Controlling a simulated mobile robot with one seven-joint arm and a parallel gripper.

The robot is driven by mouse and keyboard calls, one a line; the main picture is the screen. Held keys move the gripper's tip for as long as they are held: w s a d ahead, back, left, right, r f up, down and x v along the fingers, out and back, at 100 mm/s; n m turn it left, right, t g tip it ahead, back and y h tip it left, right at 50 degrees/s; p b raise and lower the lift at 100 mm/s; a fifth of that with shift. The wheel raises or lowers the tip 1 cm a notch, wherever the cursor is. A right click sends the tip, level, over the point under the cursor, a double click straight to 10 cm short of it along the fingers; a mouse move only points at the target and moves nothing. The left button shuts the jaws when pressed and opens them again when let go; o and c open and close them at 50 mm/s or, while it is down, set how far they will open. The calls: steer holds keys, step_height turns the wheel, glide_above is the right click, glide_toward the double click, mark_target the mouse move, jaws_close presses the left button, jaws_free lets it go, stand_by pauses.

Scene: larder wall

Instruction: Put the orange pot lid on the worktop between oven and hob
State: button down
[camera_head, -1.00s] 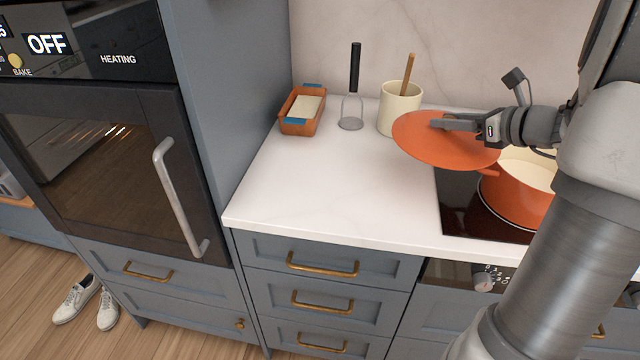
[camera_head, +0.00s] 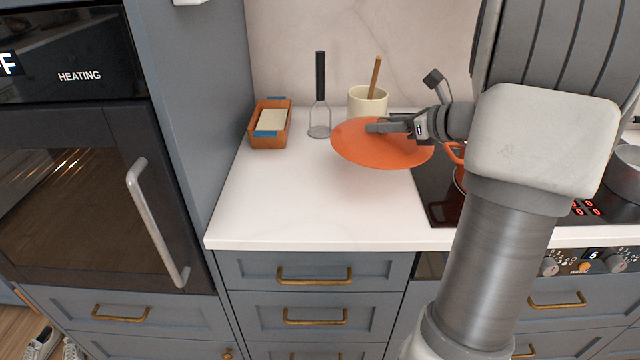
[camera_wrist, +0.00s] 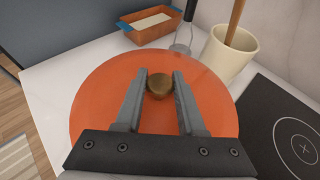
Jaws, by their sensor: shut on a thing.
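The orange pot lid (camera_head: 382,150) is held in the air by my gripper (camera_head: 378,127), above the right part of the worktop. The wrist view shows the lid (camera_wrist: 100,110) below my gripper (camera_wrist: 160,84), whose jaws are shut on its brass knob (camera_wrist: 159,86). The lid looks roughly level. The white worktop (camera_head: 290,200) between the oven (camera_head: 70,190) and the hob (camera_head: 432,200) is bare at its front and middle. The orange pot (camera_head: 458,155) on the hob is mostly hidden behind my arm.
At the back of the worktop stand an orange loaf dish (camera_head: 268,138), an upright masher (camera_head: 319,95) and a cream crock (camera_head: 366,104) with a wooden handle in it. A tall blue cabinet side (camera_head: 195,110) bounds the worktop on the left. A grey pot (camera_head: 625,170) is at right.

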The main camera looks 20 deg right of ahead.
steer(key=a+f+b, duration=0.1)
steer(key=a+f, duration=0.1)
steer(key=a, duration=0.1)
steer(key=w+a+f+b, duration=0.1)
steer(key=a+f, duration=0.1)
steer(key=a, duration=0.2)
steer(key=a+f+b, duration=0.1)
steer(key=a+f, duration=0.1)
steer(key=a, duration=0.1)
steer(key=shift+w+a+f, duration=0.25)
steer(key=shift+a, duration=0.05)
steer(key=shift+f+b, duration=0.95)
steer(key=shift+f, duration=0.95)
steer(key=shift+f, duration=0.15)
steer(key=c, duration=1)
jaws_free()
steer(key=shift+f, duration=0.15)
steer(key=o, duration=0.5)
steer(key=shift+r, duration=0.2)
